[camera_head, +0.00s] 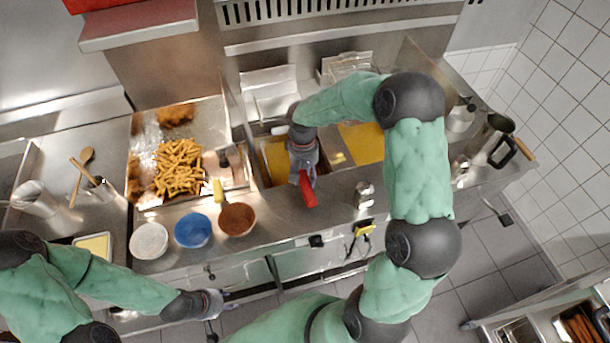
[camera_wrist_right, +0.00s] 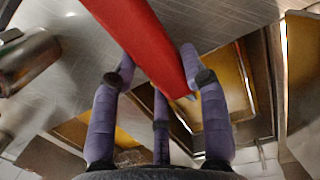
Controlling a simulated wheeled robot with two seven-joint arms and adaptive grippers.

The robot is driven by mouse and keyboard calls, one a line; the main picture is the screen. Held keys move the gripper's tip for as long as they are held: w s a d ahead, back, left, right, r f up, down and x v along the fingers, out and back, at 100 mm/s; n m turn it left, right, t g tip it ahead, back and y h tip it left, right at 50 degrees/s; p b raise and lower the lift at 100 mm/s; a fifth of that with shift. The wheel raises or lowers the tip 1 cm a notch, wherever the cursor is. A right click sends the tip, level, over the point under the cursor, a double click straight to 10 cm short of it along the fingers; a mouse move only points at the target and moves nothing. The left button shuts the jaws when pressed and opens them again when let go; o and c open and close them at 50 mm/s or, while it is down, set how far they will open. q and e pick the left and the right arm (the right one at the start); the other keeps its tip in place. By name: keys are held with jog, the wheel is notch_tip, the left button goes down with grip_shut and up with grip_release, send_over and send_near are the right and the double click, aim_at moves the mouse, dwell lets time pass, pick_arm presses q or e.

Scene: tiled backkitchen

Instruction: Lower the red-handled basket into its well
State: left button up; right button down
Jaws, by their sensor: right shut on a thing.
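The red handle of the basket (camera_head: 308,190) shows below my right gripper (camera_head: 303,172) in the camera_head view. The right wrist view shows the red handle (camera_wrist_right: 145,45) running between the purple fingers of my right gripper (camera_wrist_right: 157,85), which is shut on it. The basket's mesh is hidden or too unclear to tell, so I cannot tell its height. A fryer well with yellow oil (camera_head: 275,160) lies just left of and under the gripper. A second well with yellow oil (camera_head: 364,142) lies to the right. My left gripper (camera_head: 218,299) is low at the counter's front; its opening is unclear.
A steel tray of fries (camera_head: 179,168) stands left of the wells. White (camera_head: 149,240), blue (camera_head: 193,230) and brown (camera_head: 237,219) bowls line the front edge. A metal shaker (camera_head: 364,193) stands right of the handle. A black-handled pot (camera_head: 503,151) is at far right.

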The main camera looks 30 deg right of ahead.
jog(key=shift+f, duration=0.35)
jog(key=c, duration=0.6)
grip_release()
jog(key=shift+r, duration=0.1)
jog(key=r, duration=0.4)
jog(key=w+r, duration=0.1)
jog(key=r, duration=0.6)
jog(key=shift+w+d+r, duration=0.2)
jog(key=shift+w+r, duration=0.1)
jog(key=shift+r, duration=0.1)
